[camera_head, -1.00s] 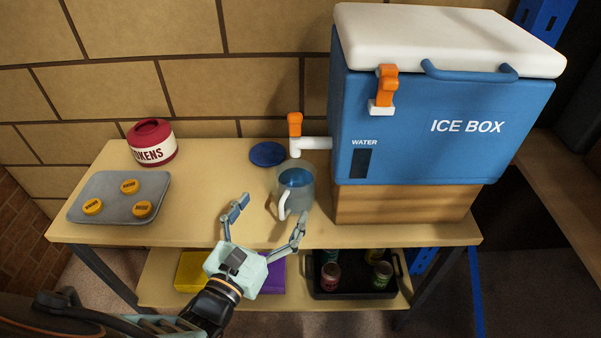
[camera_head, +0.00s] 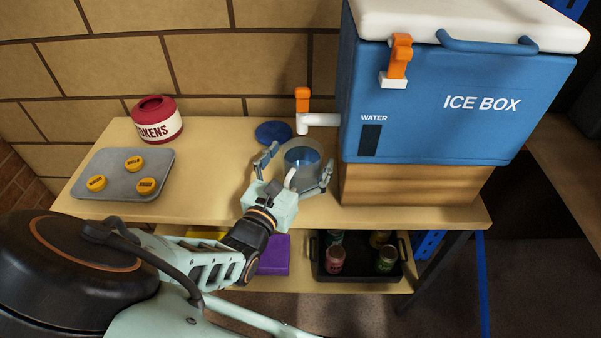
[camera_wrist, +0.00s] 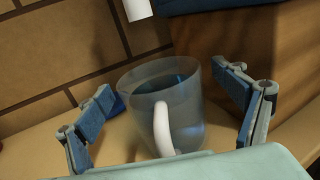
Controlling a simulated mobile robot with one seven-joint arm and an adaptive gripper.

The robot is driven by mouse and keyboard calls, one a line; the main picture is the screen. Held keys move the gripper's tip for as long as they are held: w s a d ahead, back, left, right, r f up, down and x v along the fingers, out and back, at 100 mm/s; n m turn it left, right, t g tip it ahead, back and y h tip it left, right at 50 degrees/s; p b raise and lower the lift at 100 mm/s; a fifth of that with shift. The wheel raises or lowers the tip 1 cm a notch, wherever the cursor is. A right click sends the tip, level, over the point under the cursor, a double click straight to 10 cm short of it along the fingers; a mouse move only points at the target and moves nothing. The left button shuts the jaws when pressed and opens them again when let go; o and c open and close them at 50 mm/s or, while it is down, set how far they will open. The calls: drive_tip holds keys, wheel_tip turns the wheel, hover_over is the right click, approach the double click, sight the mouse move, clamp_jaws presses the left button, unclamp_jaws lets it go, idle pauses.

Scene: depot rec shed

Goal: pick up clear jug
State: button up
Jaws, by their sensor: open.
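The clear jug (camera_head: 302,156) stands upright on the wooden table, below and beside the ice box spout. It is see-through, with a blue inside surface and a white handle on the near side. My gripper (camera_head: 300,168) is open around the jug, with one finger on its left and one on its right. In the wrist view the jug (camera_wrist: 178,95) stands between my open fingers (camera_wrist: 172,108), with its white handle (camera_wrist: 162,130) facing me. Gaps show on both sides there. The jug's lower near part is partly hidden by my gripper.
The blue ice box (camera_head: 450,105) on a wooden block (camera_head: 410,185) stands to the right, its white spout (camera_head: 318,119) near the jug. A blue disc (camera_head: 273,132) lies behind. A tokens pot (camera_head: 157,122) and a grey tray (camera_head: 115,187) with yellow discs are at left.

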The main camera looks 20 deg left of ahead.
drive_tip(key=c, duration=1.6)
drive_tip(key=shift+r, duration=0.1)
drive_tip(key=shift+c, duration=0.2)
